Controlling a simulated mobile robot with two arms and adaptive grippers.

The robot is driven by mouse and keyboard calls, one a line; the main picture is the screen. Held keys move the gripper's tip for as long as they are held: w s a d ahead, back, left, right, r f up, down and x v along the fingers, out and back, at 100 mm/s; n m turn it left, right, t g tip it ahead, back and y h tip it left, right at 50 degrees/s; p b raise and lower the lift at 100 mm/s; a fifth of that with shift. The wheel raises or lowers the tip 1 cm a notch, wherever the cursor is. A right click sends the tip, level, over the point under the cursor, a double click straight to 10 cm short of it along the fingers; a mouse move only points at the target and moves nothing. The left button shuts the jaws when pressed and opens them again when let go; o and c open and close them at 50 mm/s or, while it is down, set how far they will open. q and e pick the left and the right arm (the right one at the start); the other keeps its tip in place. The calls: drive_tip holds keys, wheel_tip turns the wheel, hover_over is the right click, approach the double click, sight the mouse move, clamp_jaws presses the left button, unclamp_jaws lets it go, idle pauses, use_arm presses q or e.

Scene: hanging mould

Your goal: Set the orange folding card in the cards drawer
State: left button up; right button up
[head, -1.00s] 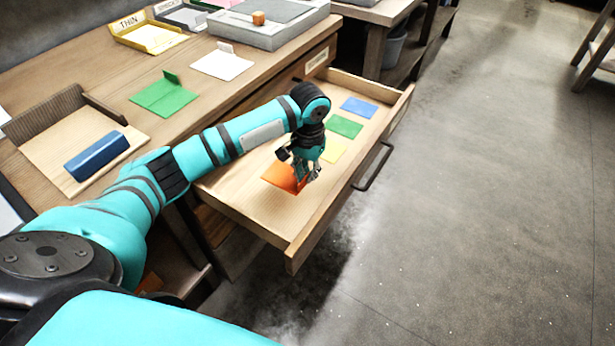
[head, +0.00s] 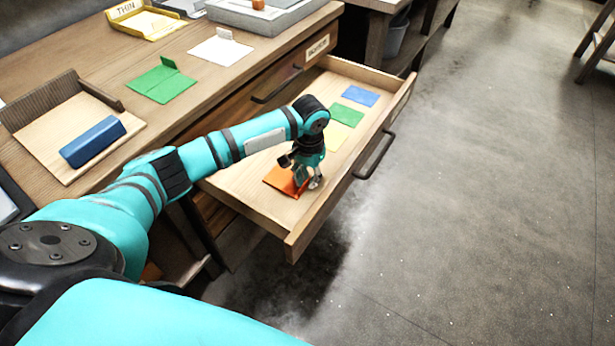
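The orange folding card (head: 279,179) is inside the open cards drawer (head: 243,204), in its near part. It looks flat, or nearly so, over the drawer floor; I cannot tell whether it touches. My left gripper (head: 307,184) points down at the card's right edge, with a bit of orange showing between and below its fingers. The fingers partly hide that edge, and whether they grip it is unclear. My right gripper is out of view.
Yellow (head: 336,136), green (head: 346,114) and blue (head: 360,96) cards lie farther back in the drawer. On the bench are a green folding card (head: 161,84), a white one (head: 220,50) and a wooden tray (head: 45,139) with a blue block (head: 93,142). The drawer handle (head: 374,157) juts out right.

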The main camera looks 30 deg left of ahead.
use_arm(q)
drive_tip(key=shift+o, duration=0.7)
